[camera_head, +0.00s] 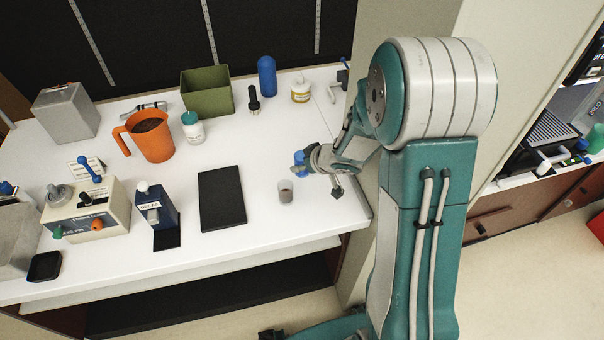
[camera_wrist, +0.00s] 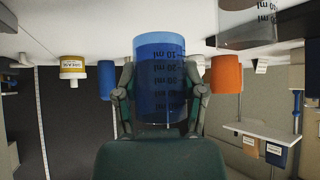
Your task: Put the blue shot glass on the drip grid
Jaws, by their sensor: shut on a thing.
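The blue shot glass (camera_wrist: 160,85) is upright, with measuring marks on its side; the wrist view is upside down. My gripper (camera_wrist: 160,98) is shut on it, one finger on each side. In the head view the blue glass (camera_head: 299,160) shows at the tip of my gripper (camera_head: 308,162), over the right part of the white counter. I cannot tell whether its base touches the counter. A dark slatted surface that looks like the drip grid (camera_head: 553,126) is on a separate counter at the far right, beyond my arm, apart from the glass.
A clear shot glass (camera_head: 285,192) stands close to my gripper. A black mat (camera_head: 222,198), an orange jug (camera_head: 153,138), a green bin (camera_head: 207,94) and a blue bottle (camera_head: 266,76) stand on the white counter. A light wall panel (camera_head: 400,20) stands between the two counters.

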